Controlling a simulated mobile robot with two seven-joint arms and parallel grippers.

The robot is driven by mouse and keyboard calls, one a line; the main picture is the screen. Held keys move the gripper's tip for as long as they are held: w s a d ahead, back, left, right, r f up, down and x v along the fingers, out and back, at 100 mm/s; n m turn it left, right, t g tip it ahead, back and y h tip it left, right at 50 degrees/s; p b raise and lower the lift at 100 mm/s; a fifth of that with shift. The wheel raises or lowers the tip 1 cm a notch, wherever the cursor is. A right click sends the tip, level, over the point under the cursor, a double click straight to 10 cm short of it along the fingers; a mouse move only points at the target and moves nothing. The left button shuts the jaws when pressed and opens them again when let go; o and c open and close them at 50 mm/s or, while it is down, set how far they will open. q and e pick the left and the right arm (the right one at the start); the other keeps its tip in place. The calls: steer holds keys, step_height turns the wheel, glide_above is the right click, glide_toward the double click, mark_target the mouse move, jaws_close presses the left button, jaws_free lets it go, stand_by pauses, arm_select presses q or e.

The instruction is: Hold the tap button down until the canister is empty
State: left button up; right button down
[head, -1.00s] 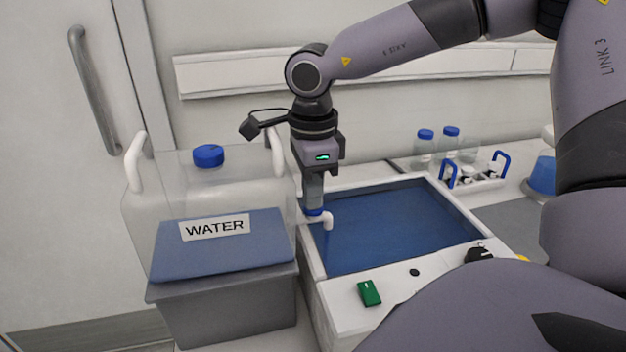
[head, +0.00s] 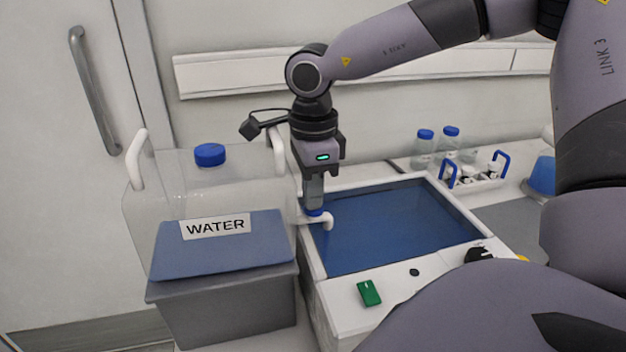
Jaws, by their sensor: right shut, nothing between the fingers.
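The canister (head: 140,205) is a clear jug with a blue cap and white handles, labelled WATER. It stands on a grey block, and blue-tinted water shows in its lower part. Its white tap (head: 328,223) sticks out on the right, over the edge of a bath of blue liquid. The blue tap button (head: 315,213) sits on top of the tap, mostly hidden under my fingertips. My right gripper (head: 314,206) points straight down, shut and empty, with its tips at the button and seemingly touching it. A stream from the spout cannot be made out. My left gripper is not in view.
The bath (head: 455,265) has a white rim and a front panel with a green switch (head: 369,293) and a black knob (head: 479,254). Clear bottles with blue caps (head: 424,143) and a blue-handled rack (head: 478,180) stand behind it on the right.

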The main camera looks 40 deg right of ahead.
steer(key=shift+s+f, duration=0.25)
steer(key=shift+f, duration=0.1)
stand_by(0.4)
steer(key=r+p, duration=0.1)
steer(key=r, duration=0.1)
steer(key=r+p, duration=0.2)
steer(key=r, duration=0.1)
steer(key=shift+w, duration=0.2)
step_height(320, 180, up, 10)
steer(key=shift+f+b, duration=0.15)
steer(key=shift+b, duration=0.25)
